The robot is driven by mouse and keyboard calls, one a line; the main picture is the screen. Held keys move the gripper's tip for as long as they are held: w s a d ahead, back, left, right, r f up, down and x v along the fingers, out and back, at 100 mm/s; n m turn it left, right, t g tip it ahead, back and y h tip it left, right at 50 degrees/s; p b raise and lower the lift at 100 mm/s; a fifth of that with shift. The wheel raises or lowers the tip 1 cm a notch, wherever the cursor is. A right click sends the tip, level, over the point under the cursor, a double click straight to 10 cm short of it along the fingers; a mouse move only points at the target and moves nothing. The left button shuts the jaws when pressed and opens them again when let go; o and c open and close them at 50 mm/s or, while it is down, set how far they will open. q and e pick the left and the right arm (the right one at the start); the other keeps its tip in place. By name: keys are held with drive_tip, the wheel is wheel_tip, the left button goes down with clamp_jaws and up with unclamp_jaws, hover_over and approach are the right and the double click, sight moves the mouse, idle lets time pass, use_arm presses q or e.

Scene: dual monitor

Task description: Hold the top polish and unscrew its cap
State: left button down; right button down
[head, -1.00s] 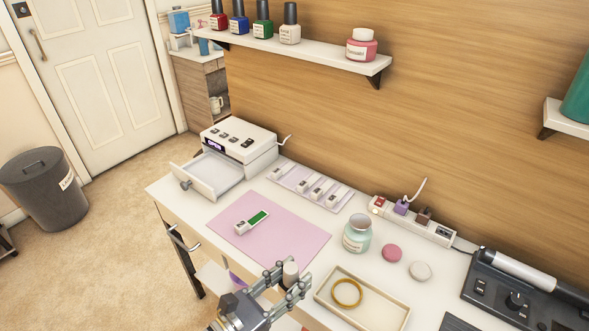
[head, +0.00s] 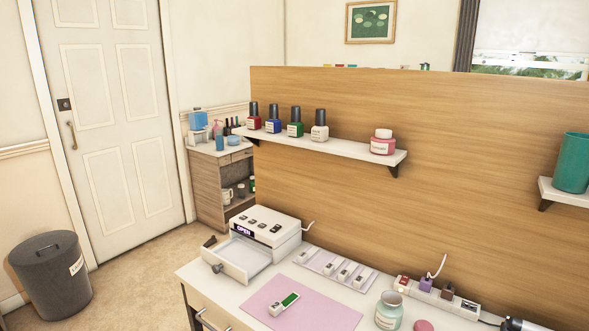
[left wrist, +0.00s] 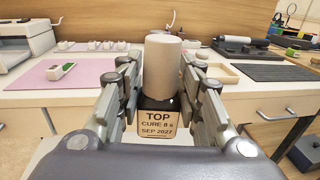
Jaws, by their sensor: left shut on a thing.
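The top polish (left wrist: 157,122) is a dark bottle with a tan label reading "TOP CURE 8 s SEP 2027". Its cap (left wrist: 163,68) is a pale, off-white cylinder, still on the bottle and pointing up. My left gripper (left wrist: 165,84) is shut on the polish, with one finger on each side, in front of the desk edge. The lower bottle is partly hidden by the gripper body. My left gripper does not show in the head view now, and my right gripper is in neither view.
Several polish bottles and a pink jar (head: 383,144) stand on the wall shelf (head: 345,149).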

use_arm(q)
drive_tip(key=s+a+r+n+t+y, duration=0.1)
drive_tip(key=s+a+r+n+y, duration=0.1)
drive_tip(key=a, duration=0.4)
drive_tip(key=s+a+r+n+t+y, duration=0.2)
drive_tip(key=a+n+y, duration=0.2)
drive_tip(key=a+y, duration=0.2)
drive_tip(key=s+a+r+n+t+y, duration=0.2)
drive_tip(key=s+a+r+n+y, duration=0.1)
drive_tip(key=a+y, duration=0.1)
drive_tip(key=shift+a+y, duration=0.4)
drive_tip(key=shift+a, duration=0.5)
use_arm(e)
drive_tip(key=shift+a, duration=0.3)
use_arm(q)
drive_tip(key=shift+f, duration=0.15)
